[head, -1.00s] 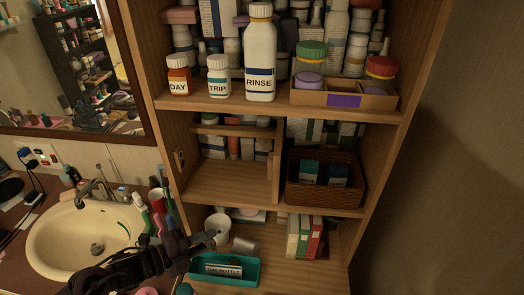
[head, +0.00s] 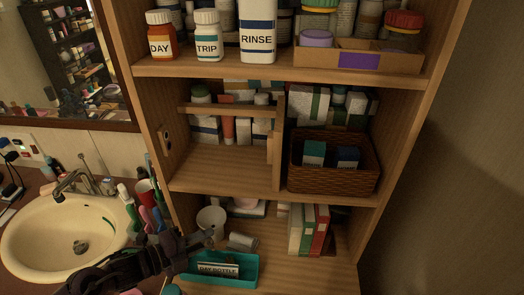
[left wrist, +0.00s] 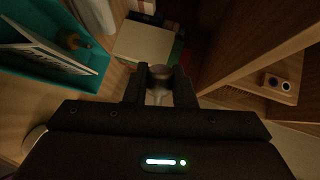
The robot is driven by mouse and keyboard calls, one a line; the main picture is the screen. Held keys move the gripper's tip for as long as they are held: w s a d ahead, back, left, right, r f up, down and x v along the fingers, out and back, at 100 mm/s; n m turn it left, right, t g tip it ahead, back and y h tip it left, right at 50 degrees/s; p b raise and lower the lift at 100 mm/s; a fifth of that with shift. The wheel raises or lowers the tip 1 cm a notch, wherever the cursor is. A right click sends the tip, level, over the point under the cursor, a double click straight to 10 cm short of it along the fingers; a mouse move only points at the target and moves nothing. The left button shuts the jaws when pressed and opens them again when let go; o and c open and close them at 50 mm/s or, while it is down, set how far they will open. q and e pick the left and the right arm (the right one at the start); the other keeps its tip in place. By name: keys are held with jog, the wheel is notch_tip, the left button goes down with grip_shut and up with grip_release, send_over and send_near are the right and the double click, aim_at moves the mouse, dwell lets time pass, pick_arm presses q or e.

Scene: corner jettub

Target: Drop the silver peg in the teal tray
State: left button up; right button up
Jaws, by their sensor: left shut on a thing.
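The teal tray (head: 247,272) is on the lowest shelf at the front left, with a card ending in "BOTTLE" standing in it. Its wall also shows at the upper left of the left wrist view (left wrist: 88,78), with a small yellowish thing beside the card. My left gripper (head: 208,238) is just above and behind the tray's left end. In the left wrist view its fingers (left wrist: 160,88) are shut on a small rounded grey metal thing, which looks like the silver peg (left wrist: 160,74). Most of the peg is hidden. My right gripper is not in view.
A white cup (head: 211,217) and a lying silver cylinder (head: 242,241) are behind the tray. Upright boxes or books (head: 308,229) stand to the right. The shelf above holds a wicker basket (head: 335,178). A sink (head: 62,243) is at the left.

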pick_arm(q)
jog(key=shift+f, duration=0.4)
notch_tip(320, 180, down, 6)
jog(key=b, duration=0.4)
jog(key=shift+r, duration=0.25)
jog(key=o, duration=0.9)
jog(key=shift+o, duration=0.2)
notch_tip(320, 180, up, 20)
jog(key=b, duration=0.3)
jog(key=shift+s, duration=0.1)
